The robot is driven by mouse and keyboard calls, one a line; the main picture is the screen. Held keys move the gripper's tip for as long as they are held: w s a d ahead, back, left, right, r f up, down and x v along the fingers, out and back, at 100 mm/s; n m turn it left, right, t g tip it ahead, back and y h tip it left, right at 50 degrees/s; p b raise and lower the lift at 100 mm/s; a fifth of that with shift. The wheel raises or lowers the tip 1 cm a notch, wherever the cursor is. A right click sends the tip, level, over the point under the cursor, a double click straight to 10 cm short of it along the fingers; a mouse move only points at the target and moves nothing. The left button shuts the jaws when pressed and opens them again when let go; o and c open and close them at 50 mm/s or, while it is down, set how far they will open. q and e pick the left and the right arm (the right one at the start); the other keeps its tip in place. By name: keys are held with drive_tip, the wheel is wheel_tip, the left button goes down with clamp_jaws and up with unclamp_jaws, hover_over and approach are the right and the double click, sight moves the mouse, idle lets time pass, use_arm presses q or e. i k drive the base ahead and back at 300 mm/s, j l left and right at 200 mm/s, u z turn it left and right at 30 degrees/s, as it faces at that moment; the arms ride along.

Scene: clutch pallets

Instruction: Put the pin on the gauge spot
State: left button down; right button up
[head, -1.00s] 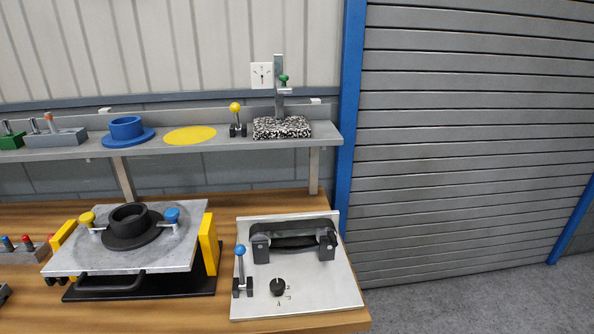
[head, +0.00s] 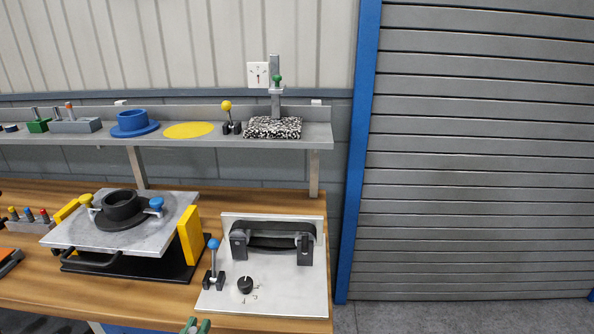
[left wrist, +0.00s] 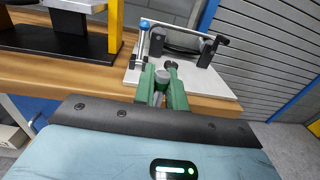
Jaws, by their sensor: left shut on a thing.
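My left gripper (head: 196,326) shows only as green fingertips at the bottom edge of the head view, in front of the bench. In the left wrist view its green fingers (left wrist: 162,90) are shut on a small pin (left wrist: 161,78) with a grey, rounded top; its lower part is mostly hidden. The gauge (head: 275,92), an upright grey post with a green knob, stands on a speckled black-and-white block (head: 272,128) on the shelf. A flat yellow disc (head: 188,130) lies left of it; I cannot tell which is the gauge spot. My right gripper is not in view.
The shelf (head: 222,142) also carries a yellow-knobbed lever (head: 230,118) and a blue flanged ring (head: 132,122). Below, a metal plate fixture (head: 65,236) and a light panel with a black handle (head: 310,285) stand on the wooden bench. A pin rack (head: 32,226) is far left.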

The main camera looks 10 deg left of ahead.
sight(278, 125)
drive_tip(key=i+l, duration=0.1)
drive_tip(key=l, duration=0.35)
drive_tip(key=i+l, duration=0.15)
drive_tip(key=l, duration=0.3)
drive_tip(key=i+l, duration=0.1)
drive_tip(key=l, duration=0.4)
drive_tip(key=i+l, duration=0.1)
drive_tip(key=l, duration=0.35)
drive_tip(key=z, duration=0.05)
